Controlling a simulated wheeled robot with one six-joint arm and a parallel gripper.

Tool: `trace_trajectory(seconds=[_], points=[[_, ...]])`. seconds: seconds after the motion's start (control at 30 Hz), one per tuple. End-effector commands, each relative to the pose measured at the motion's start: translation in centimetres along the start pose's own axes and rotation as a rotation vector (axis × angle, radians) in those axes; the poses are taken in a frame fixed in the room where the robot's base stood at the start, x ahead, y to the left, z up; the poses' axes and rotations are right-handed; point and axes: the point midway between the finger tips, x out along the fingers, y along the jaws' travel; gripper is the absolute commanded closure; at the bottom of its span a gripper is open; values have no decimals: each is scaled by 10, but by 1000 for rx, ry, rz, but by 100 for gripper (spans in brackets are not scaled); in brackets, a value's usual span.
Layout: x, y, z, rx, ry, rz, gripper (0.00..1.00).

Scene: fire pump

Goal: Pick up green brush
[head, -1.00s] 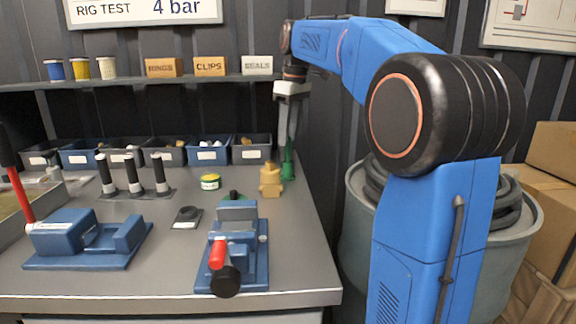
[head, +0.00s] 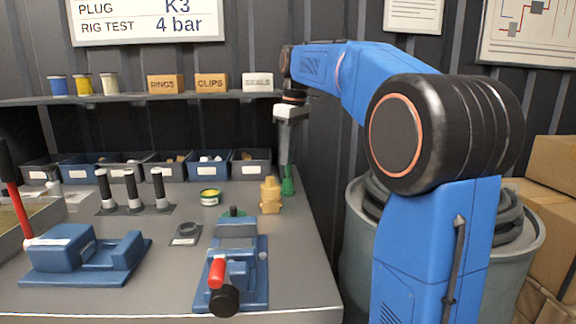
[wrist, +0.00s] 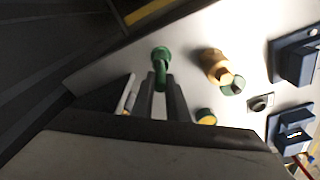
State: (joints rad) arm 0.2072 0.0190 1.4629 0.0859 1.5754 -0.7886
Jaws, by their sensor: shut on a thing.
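The green brush (head: 288,184) stands upright at the bench's back right, beside the brass fitting. It also shows in the wrist view (wrist: 160,66), at the tips of the fingers. My gripper (head: 286,166) points down from above and is shut on the brush's upper part. In the wrist view my gripper (wrist: 161,88) has its two fingers on either side of the brush's near end. The fingers hide part of the brush, and I cannot tell whether its base touches the bench.
The brass fitting (head: 270,195) stands close on the left, with a yellow-green tin (head: 209,197) farther left. Blue and grey bins (head: 250,163) line the back under a shelf (head: 130,99). A blue vise (head: 238,262) is in front. A dark wall rises at the right.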

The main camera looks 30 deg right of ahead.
Motion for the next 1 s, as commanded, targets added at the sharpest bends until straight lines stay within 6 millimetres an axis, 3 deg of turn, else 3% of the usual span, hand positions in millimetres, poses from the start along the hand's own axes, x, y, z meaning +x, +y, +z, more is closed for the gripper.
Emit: trace_trajectory(seconds=[0.5,0.7,1.0], points=[[-80,1,-10,0,1,2,100],[-95,0,-12,0,1,1,100],[-96,0,-12,0,1,1,100]])
